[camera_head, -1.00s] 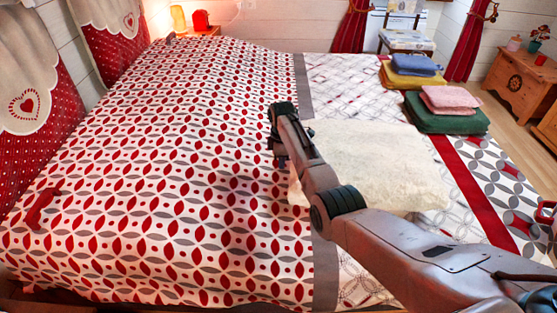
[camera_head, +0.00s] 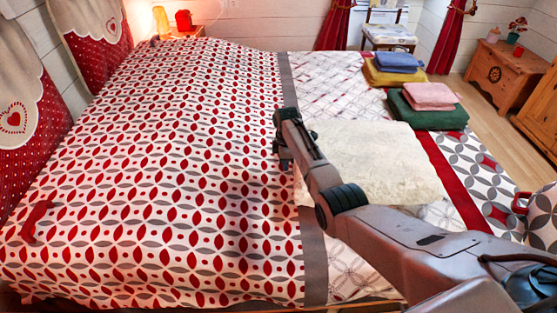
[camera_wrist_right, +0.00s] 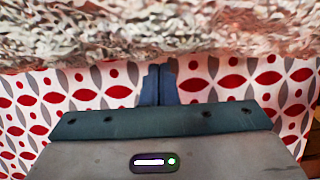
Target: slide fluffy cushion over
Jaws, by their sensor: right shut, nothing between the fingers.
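The fluffy cushion (camera_head: 385,165) is cream-white and lies flat on the bed, right of its middle. Its left edge overlaps the grey band of the bedspread. My right gripper (camera_head: 283,160) is at the cushion's left side, pointing down, with its arm reaching across above the cushion. In the right wrist view its fingers (camera_wrist_right: 160,84) are shut with nothing between them, and the cushion's shaggy pile (camera_wrist_right: 160,30) fills the top, close to the fingertips. I cannot tell whether they touch. The arm hides part of the cushion. My left gripper is not in view.
Green and pink folded cloths (camera_head: 430,112) lie behind the cushion's right side, with blue and yellow ones (camera_head: 395,72) farther back. A red stripe (camera_head: 455,185) runs right of the cushion.

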